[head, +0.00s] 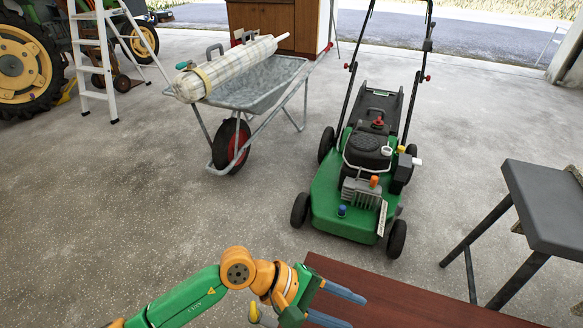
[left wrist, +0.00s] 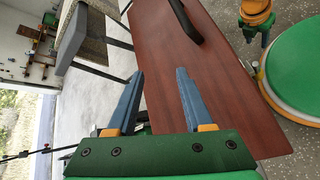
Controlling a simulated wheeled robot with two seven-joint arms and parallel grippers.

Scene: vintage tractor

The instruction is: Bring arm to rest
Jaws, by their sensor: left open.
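My left arm comes in from the bottom left of the head view, green and orange. Its gripper (head: 355,308) has two blue-grey fingers, apart and empty, over the near end of a reddish-brown tabletop (head: 400,304). In the left wrist view the left gripper (left wrist: 160,72) shows its fingers spread, nothing between them, with the brown top (left wrist: 215,110) beyond. An orange and green arm end with blue fingertips, apparently my right gripper (left wrist: 265,40), hangs at the top right of that view. It is too small to tell its jaws. The right arm does not show in the head view.
A green lawn mower (head: 345,190) stands beyond the brown top. A dark-topped bench (head: 548,205) is at the right. A wheelbarrow (head: 262,88) holds a long wrapped bag (head: 235,68). A black curved object (left wrist: 186,20) lies on the brown top.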

